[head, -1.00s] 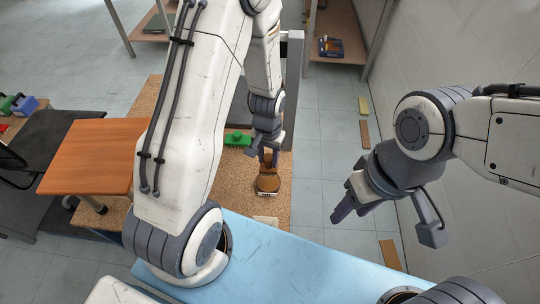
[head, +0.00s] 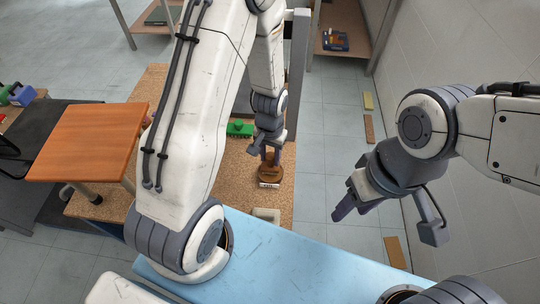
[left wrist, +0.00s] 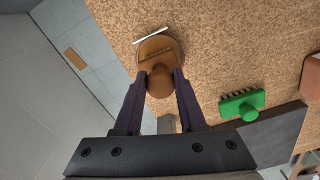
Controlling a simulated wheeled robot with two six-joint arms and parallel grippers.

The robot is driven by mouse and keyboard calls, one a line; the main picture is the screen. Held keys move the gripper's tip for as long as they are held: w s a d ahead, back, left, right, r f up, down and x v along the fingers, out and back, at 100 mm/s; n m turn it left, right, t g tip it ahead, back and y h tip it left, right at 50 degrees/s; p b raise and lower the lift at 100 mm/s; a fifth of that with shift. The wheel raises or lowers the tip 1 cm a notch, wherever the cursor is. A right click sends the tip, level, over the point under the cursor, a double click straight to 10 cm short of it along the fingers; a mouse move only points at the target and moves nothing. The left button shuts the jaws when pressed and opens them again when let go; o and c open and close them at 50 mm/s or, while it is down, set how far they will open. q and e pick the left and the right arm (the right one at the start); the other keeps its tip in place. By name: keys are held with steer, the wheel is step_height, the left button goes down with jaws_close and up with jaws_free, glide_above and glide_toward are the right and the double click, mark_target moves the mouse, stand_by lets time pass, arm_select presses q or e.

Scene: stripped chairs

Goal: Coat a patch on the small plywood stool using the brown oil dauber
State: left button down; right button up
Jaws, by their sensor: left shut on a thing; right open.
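The brown dauber (head: 271,172) stands on the cork-coloured bench top, with a small white label in front of it. My left gripper (head: 270,156) points down at it and is shut on its rounded top. In the left wrist view the dauber (left wrist: 160,82) sits between the two dark fingers, over a wider brown base. A gap between it and the bench cannot be told. The small stool (head: 85,142) with a square orange-brown wooden seat stands at the left, apart from the gripper. My right gripper (head: 346,204) is open and empty, over the floor at the right.
A green brush (head: 240,129) lies on the bench (head: 155,82) behind the dauber. A pale block (head: 267,214) is in front of it. A black-seated chair (head: 45,128) stands at the far left. A wall (head: 470,45) closes off the right side.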

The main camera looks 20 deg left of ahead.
arm_select(q)
steer(key=shift+f+b, duration=0.4)
steer(key=shift+f, duration=0.1)
stand_by(0.7)
steer(key=shift+f, duration=0.1)
stand_by(0.8)
step_height(320, 180, up, 7)
steer(key=p, duration=0.6)
steer(key=shift+p, duration=0.3)
stand_by(0.4)
